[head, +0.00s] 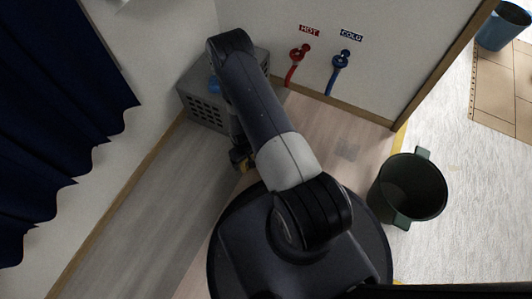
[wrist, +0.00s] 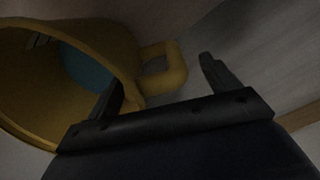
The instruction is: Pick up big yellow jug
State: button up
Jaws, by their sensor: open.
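The big yellow jug (wrist: 28,75) fills the left of the wrist view, its wide mouth facing the camera. Its loop handle (wrist: 174,78) sticks out to the right. My gripper (wrist: 162,82) is open, with one dark finger by the jug's rim and the other right of the handle. The handle shows between and beyond the fingertips; I cannot tell whether anything touches. In the head view my gripper (head: 240,159) is low beside the grey crate. A small yellow patch shows there, and my arm hides most of that spot.
A grey slotted crate (head: 202,108) stands by the wall, with a blue item (head: 214,85) at it. Red (head: 293,68) and blue (head: 337,77) taps are on the wall. A dark green bin (head: 408,190) stands at right. The floor at left is clear.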

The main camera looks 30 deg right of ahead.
notch_tip(320, 180, down, 2)
jog(key=shift+f, duration=0.2)
jog(key=shift+c, duration=0.3)
jog(key=c, duration=1.5)
